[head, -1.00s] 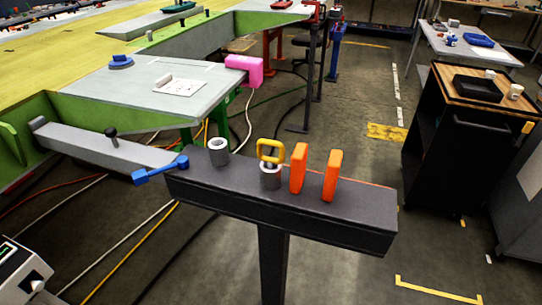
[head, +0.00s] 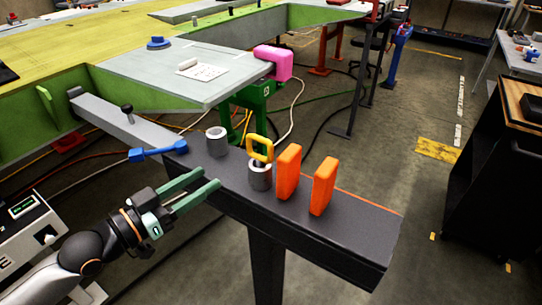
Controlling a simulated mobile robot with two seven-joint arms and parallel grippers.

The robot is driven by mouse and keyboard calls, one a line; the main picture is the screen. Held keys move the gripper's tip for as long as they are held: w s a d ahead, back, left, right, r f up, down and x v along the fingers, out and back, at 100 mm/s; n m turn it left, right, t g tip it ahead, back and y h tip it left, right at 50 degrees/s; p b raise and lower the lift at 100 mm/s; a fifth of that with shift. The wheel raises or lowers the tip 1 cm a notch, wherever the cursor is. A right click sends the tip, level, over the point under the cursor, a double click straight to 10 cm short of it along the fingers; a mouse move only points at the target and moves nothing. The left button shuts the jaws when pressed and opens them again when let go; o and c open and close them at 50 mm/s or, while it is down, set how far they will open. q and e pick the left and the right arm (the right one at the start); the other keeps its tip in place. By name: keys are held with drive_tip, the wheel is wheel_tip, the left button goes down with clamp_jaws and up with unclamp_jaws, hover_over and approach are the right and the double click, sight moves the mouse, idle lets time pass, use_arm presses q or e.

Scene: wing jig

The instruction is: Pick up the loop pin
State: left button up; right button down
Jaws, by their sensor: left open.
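The loop pin (head: 260,149) has a yellow loop handle and stands upright in a grey metal bushing (head: 260,177) on the dark beam (head: 340,238). My left gripper (head: 205,186) comes in from the lower left with its green fingers apart and nothing between them. Its fingertips are near the beam's front left edge, to the left of the pin and apart from it. The pin's lower shaft is hidden in the bushing. My right gripper does not show.
A second grey bushing (head: 217,141), with no pin, stands left of the pin. A blue tool (head: 158,151) lies at the beam's left end.

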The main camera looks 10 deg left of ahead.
sight(249, 150)
use_arm(q)
drive_tip(key=x, duration=0.2)
drive_tip(key=r+p+x, duration=0.1)
drive_tip(key=x, duration=0.4)
drive_tip(key=shift+d+r, duration=0.2)
drive_tip(key=shift+d, duration=0.15)
drive_tip(key=p+x, duration=0.1)
drive_tip(key=x, duration=0.3)
drive_tip(key=shift+w+d+r, duration=0.1)
drive_tip(key=shift+w+r, duration=0.05)
drive_tip(key=shift+w, duration=0.2)
drive_tip(key=shift+w+d, duration=0.2)
drive_tip(key=shift+w, duration=0.1)
clamp_jaws()
